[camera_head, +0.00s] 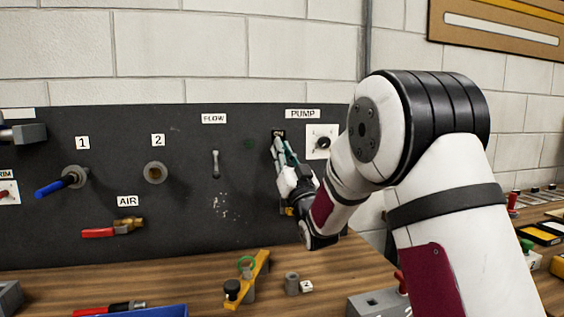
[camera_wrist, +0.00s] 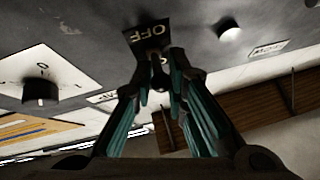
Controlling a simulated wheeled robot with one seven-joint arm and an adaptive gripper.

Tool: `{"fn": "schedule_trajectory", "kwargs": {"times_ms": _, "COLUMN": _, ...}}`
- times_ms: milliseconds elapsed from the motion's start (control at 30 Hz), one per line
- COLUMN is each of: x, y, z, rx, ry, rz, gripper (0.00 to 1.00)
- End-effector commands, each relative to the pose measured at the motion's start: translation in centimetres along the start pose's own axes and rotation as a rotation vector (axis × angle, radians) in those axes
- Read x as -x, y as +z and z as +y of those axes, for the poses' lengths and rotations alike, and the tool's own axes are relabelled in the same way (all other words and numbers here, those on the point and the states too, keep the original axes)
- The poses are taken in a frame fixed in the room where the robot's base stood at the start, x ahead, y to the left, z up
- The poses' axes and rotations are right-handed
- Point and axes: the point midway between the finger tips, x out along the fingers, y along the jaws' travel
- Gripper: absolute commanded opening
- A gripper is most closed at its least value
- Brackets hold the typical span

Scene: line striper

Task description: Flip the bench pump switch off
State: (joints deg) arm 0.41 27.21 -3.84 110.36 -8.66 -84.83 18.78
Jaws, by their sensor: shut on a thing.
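The bench pump switch is on the dark panel (camera_head: 100,150), under the PUMP label (camera_head: 302,114). Its black plate (camera_head: 278,134) is partly covered by my fingers in the head view. In the wrist view, the OFF plate (camera_wrist: 149,34) appears upside down just beyond my fingertips. The small switch lever (camera_wrist: 156,62) shows between the fingertips. My gripper (camera_head: 279,147) reaches up to the switch from below; in the wrist view my gripper (camera_wrist: 159,72) is closed around the lever. The lever's exact tilt is hard to tell.
A round black knob (camera_head: 322,142) on a white plate sits close right of the switch; the FLOW lever (camera_head: 215,163) is to its left. A red-handled AIR valve (camera_head: 112,229) is lower left. A yellow tool (camera_head: 248,280) and grey socket (camera_head: 292,284) lie on the bench below.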

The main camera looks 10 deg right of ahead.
Motion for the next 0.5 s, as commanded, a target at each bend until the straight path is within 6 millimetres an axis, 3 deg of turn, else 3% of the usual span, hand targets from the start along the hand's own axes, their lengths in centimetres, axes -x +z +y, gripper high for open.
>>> {"fn": "schedule_trajectory", "kwargs": {"times_ms": 500, "x": 0.06, "y": 0.62, "z": -0.17, "rx": 0.012, "ry": -0.037, "rz": 0.125, "gripper": 0.0}}
